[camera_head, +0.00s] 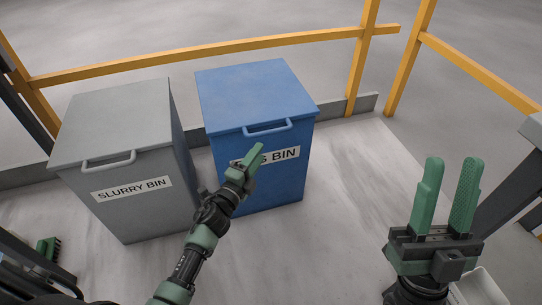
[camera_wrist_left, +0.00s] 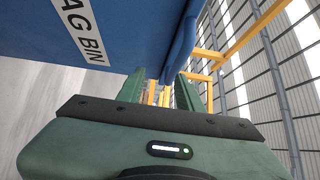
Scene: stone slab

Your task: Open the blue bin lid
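The blue bin (camera_head: 258,118) stands on the pale floor with its lid (camera_head: 252,92) down. A blue bar handle (camera_head: 268,129) sits at the lid's front edge. My left gripper (camera_head: 255,153) is in front of the bin, just below the handle, and hides part of the white label. In the left wrist view the gripper (camera_wrist_left: 158,85) has its fingers apart, with the blue handle (camera_wrist_left: 181,42) just beyond the fingertips. I cannot tell whether they touch it. My right gripper (camera_head: 451,172) is open and empty at the right, away from the bins.
A grey slurry bin (camera_head: 118,112) with its lid down stands close to the left of the blue bin. Yellow railings (camera_head: 200,55) run behind both bins. The floor (camera_head: 345,170) right of the blue bin is clear.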

